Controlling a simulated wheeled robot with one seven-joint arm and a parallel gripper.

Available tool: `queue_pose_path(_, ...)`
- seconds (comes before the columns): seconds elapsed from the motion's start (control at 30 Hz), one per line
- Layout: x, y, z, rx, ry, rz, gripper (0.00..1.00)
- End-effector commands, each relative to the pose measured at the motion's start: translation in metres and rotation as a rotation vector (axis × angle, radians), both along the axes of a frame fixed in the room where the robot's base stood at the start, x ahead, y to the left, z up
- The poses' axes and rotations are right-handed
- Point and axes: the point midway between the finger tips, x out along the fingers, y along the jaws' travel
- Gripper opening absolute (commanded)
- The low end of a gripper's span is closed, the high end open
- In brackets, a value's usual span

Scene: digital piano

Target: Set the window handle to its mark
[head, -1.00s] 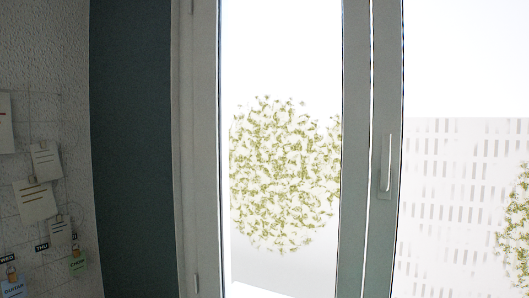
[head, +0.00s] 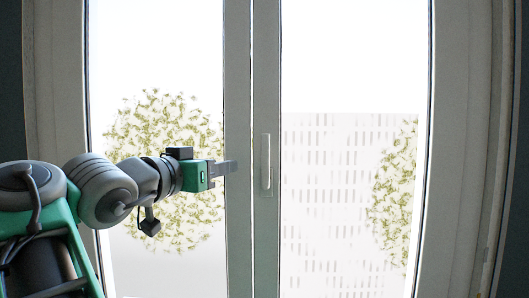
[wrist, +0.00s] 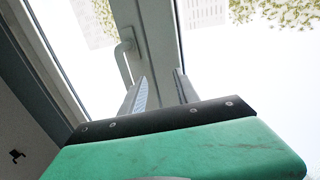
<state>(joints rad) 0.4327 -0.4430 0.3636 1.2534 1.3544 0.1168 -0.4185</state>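The window handle (head: 266,162) is a slim pale lever on the narrow frame strip where the two sashes meet. It stands upright in the head view. In the wrist view the handle (wrist: 124,64) shows as a white bent lever, just beyond and left of the left fingertip. My gripper (head: 231,167) is left of the handle in the head view, pointing right, with a gap between them in the picture. In the wrist view my gripper (wrist: 160,88) has its two fingers apart with nothing between them. I cannot make out a mark near the handle.
The window frame (head: 238,80) runs vertically behind my gripper. Large glass panes lie either side, with a tree and a pale building outside. The outer frame (head: 465,150) stands at the right. No loose object shows near the handle.

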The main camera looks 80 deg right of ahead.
Motion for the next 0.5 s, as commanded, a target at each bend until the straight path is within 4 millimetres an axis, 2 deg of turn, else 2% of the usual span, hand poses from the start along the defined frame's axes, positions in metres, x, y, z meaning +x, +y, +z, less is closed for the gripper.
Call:
queue_pose_path(0.03,-0.024,0.001,0.010,-0.017,-0.011,-0.081,0.37)
queue_pose_path(0.1,-0.049,0.004,0.017,-0.030,-0.020,-0.156,0.37)
queue_pose_path(0.13,-0.054,0.004,0.019,-0.033,-0.021,-0.174,0.37)
queue_pose_path(0.27,-0.065,-0.006,0.020,-0.035,-0.023,-0.192,0.37)
queue_pose_path(0.5,-0.080,-0.047,0.022,-0.032,-0.021,-0.190,0.37)
